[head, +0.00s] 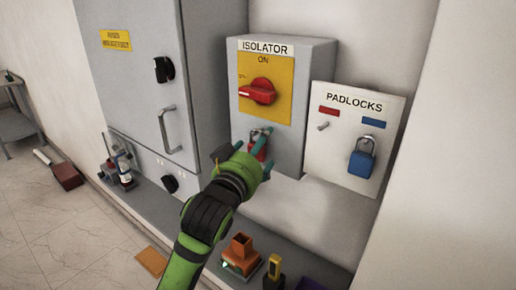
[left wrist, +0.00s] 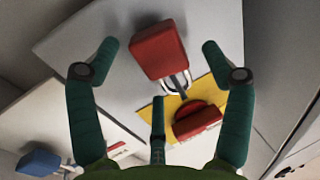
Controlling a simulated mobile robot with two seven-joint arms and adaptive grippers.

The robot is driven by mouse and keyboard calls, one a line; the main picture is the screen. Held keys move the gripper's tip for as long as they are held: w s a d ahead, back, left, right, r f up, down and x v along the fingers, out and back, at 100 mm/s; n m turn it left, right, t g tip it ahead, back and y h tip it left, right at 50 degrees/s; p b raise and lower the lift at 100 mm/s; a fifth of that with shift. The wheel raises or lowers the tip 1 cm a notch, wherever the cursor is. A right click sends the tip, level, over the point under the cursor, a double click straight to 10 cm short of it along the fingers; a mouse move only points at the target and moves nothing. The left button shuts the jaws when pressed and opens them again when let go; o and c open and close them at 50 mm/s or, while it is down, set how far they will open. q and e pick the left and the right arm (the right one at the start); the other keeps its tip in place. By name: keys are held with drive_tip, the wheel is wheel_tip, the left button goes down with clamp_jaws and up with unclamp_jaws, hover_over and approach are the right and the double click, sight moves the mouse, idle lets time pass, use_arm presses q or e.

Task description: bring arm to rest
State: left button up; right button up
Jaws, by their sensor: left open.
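My left gripper (head: 250,148) reaches up from the bottom of the head view to the lower front of the grey isolator box (head: 318,95). Its fingers are spread. In the left wrist view the open left gripper (left wrist: 160,46) has a red padlock (left wrist: 158,52) between its fingertips, with visible gaps on both sides. The padlock's metal shackle sits at the isolator, near the red rotary handle (head: 258,91). In the head view the fingers partly hide the red padlock (head: 259,151). My right gripper is not in view.
A padlock board (head: 345,172) to the right holds a blue padlock (head: 362,160) and an empty peg under the red label. A grey cabinet (head: 140,70) with a handle stands left. The ledge below carries an orange item (head: 241,250) and a yellow-black tool (head: 273,272).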

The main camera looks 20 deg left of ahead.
use_arm(q)
drive_tip(key=s, duration=0.7)
drive_tip(key=s+a+f+g, duration=0.1)
drive_tip(key=s+f+g, duration=0.2)
drive_tip(key=f, duration=0.7)
drive_tip(key=s+a+f+g, duration=0.1)
drive_tip(key=s+f+g, duration=0.3)
drive_tip(key=f, duration=0.7)
drive_tip(key=s+a+f+m+g+y, duration=0.15)
drive_tip(key=s+f+g, duration=0.55)
drive_tip(key=s+f, duration=1)
drive_tip(key=s+f+g+b, duration=0.1)
drive_tip(key=s+f+b, duration=0.1)
drive_tip(key=f, duration=1.1)
drive_tip(key=s+f+g+b, duration=0.1)
drive_tip(key=s+f+b, duration=0.1)
drive_tip(key=f, duration=1.2)
drive_tip(key=s+a+f+g+b, duration=0.1)
drive_tip(key=s+a+f+b, duration=0.1)
drive_tip(key=s+f, duration=1.3)
drive_tip(key=shift+s+a+f+m+b, duration=0.2)
drive_tip(key=shift+a+f+m+b, duration=0.15)
drive_tip(key=shift+f+b, duration=0.25)
drive_tip(key=shift+r, duration=0.1)
